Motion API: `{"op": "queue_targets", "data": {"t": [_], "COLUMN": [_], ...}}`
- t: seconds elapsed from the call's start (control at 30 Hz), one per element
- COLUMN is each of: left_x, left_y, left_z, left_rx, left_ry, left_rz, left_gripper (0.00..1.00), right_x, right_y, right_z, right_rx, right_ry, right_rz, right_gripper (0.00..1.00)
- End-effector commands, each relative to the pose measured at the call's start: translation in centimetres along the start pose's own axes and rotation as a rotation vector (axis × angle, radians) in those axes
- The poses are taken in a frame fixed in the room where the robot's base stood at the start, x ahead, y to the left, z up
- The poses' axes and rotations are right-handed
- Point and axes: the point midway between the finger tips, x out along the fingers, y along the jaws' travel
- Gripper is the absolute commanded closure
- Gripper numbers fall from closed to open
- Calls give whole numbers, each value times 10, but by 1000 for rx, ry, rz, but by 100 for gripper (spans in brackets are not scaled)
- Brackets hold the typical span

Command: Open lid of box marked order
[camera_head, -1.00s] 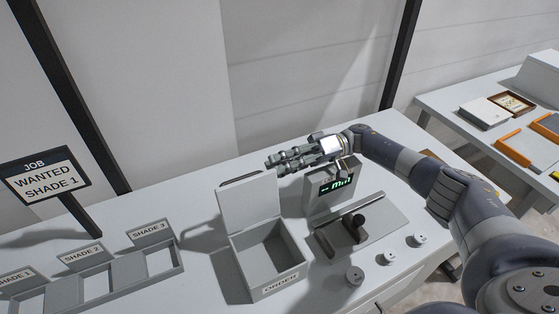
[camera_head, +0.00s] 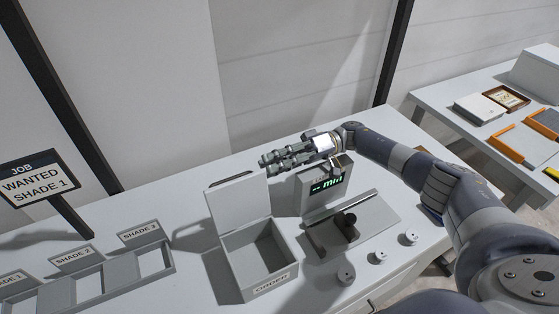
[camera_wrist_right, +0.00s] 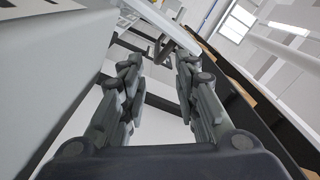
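The box marked ORDER (camera_head: 262,285) stands on the white table in the head view, and its inside looks empty. Its lid (camera_head: 238,202) stands upright at the back, tilted slightly, with a dark strip along its top edge. My right gripper (camera_head: 268,162) reaches in from the right, above and behind the lid's top right corner, and appears apart from it. In the right wrist view, its fingers (camera_wrist_right: 157,75) are spread with nothing held between them. My left gripper is not in view.
A device with a green display (camera_head: 329,185) stands right of the lid, below my right gripper. In front are a dark-handled tool (camera_head: 345,222) and several small round pieces (camera_head: 346,273). Shade trays (camera_head: 95,281) and a job sign (camera_head: 38,185) are at left.

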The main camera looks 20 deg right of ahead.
Motion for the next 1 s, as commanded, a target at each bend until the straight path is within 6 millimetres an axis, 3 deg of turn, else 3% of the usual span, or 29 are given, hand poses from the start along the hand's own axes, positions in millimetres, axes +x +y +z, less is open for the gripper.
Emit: {"op": "queue_targets", "data": {"t": [0.5,1.0], "left_x": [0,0], "left_y": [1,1], "left_z": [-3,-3], "left_rx": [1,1], "left_ry": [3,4], "left_rz": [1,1], "left_gripper": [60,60], "right_x": [-53,-77], "right_y": [0,0], "right_z": [-1,0], "right_rx": [1,0], "right_ry": [3,0], "right_rz": [2,1], "right_gripper": [71,71]}}
